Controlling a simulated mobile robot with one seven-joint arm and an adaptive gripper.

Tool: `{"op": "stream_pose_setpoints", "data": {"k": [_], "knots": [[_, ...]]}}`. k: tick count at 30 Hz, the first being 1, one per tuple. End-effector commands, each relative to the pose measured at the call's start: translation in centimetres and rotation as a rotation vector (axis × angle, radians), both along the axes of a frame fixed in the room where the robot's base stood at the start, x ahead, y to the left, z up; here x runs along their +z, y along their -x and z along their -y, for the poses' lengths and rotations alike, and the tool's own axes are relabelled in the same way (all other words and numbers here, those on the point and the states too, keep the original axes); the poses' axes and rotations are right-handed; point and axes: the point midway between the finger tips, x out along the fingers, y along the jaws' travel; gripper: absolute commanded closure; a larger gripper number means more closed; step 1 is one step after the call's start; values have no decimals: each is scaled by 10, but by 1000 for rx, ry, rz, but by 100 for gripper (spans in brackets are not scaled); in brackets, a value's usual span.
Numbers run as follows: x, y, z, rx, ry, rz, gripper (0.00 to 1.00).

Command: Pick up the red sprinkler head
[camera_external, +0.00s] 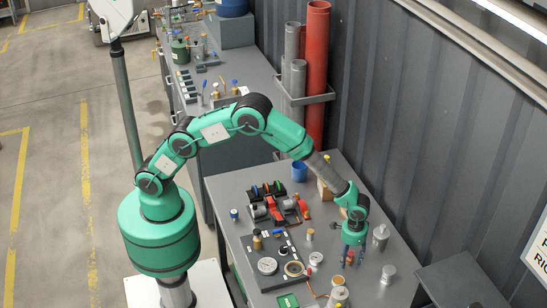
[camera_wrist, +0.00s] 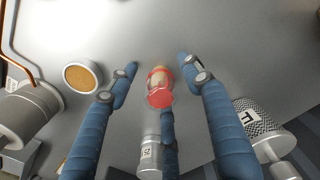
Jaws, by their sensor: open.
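The red sprinkler head (camera_wrist: 160,97) sits on the grey table top in the middle of the wrist view. It has a round red cap and a pale, brass-like part behind it. My gripper (camera_wrist: 158,67) has three blue fingers and is open around the head. One finger is to its left and one to its right, both with a gap. The third finger lies just below the head in the picture, and I cannot tell whether it touches. In the external view my gripper (camera_external: 351,256) points down low over the table's right part, and it mostly hides the head there.
Close to the fingers are a silver cylinder (camera_wrist: 151,158), a knurled cylinder (camera_wrist: 262,122) and a round tan-faced piece (camera_wrist: 83,77). A copper pipe (camera_wrist: 35,58) runs at left. On the table (camera_external: 235,190) stand a gauge panel (camera_external: 262,250) and silver cylinders (camera_external: 388,273).

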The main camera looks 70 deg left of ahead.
Motion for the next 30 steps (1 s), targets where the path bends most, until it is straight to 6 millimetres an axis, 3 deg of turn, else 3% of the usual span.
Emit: {"op": "stream_pose_setpoints", "data": {"k": [9,17,30], "knots": [[0,0,0,0,0,0,50],[0,0,0,0,0,0,100],[8,0,0,0,0,1,100]]}}
